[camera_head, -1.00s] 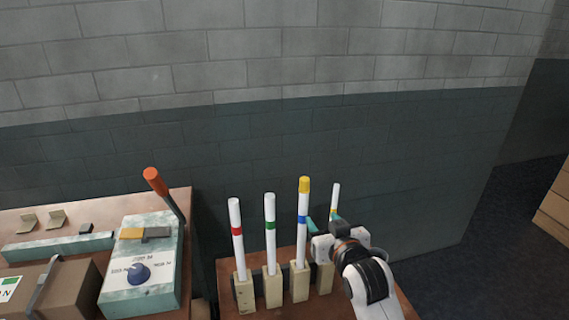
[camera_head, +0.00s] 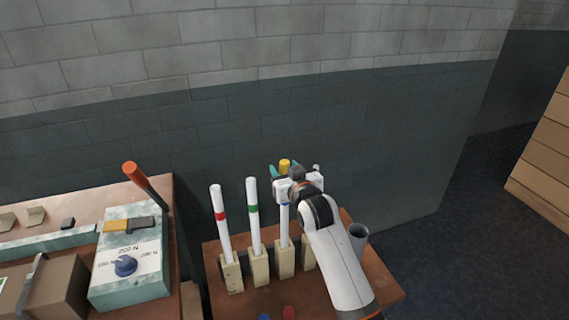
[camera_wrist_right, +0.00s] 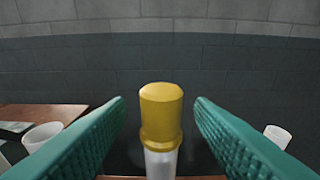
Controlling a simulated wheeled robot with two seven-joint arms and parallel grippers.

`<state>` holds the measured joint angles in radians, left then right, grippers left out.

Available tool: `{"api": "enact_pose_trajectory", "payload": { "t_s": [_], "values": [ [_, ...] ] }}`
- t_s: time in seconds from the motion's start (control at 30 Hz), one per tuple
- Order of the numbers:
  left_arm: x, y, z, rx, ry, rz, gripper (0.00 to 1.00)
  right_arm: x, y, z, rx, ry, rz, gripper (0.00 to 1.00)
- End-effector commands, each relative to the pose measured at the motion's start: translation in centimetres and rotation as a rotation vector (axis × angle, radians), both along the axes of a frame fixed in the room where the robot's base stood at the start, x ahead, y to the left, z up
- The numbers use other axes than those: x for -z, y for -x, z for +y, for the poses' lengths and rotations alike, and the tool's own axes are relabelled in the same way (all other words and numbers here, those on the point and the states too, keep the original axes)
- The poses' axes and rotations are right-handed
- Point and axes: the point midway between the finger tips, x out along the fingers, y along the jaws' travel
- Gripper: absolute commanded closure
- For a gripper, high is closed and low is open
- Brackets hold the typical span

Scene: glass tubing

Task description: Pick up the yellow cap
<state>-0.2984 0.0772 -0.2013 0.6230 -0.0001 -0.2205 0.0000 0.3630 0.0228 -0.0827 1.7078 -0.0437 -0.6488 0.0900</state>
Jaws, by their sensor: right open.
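The yellow cap (camera_head: 285,165) sits on top of an upright white tube with a blue band (camera_head: 284,213), which stands in a wooden holder. In the right wrist view the yellow cap (camera_wrist_right: 161,114) is centred between the two teal fingers, with a gap on each side. My right gripper (camera_head: 287,171) is open around the cap and not touching it in the wrist view. Its wrist and arm hide part of the tube and the tube to its right. My left gripper is in neither view.
A tube with a red band (camera_head: 220,217) and one with a green band (camera_head: 252,209) stand to the left in wooden holders. A grey cup (camera_head: 358,236) stands right of my arm.

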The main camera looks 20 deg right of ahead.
Motion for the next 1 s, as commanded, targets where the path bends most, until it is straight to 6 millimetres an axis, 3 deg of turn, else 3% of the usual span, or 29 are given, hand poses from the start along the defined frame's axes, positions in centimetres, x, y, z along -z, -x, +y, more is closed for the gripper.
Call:
{"api": "enact_pose_trajectory", "payload": {
  "t_s": [0.1, 0.37, 0.67, 1.0],
  "values": [
    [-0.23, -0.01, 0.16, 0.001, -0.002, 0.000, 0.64, 0.15, -1.04, 0.01, 0.001, 0.000, 0.001, 0.51],
    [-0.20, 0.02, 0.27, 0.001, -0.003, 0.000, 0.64, 0.27, -1.22, -0.01, 0.001, 0.000, 0.000, 0.51],
    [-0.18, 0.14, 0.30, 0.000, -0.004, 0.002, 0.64, 0.28, -1.20, -0.02, 0.001, 0.000, 0.001, 0.98],
    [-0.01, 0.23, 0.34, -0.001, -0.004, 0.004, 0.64, -0.57, -1.24, -0.03, 0.001, 0.000, -0.002, 0.98]
  ]
}}
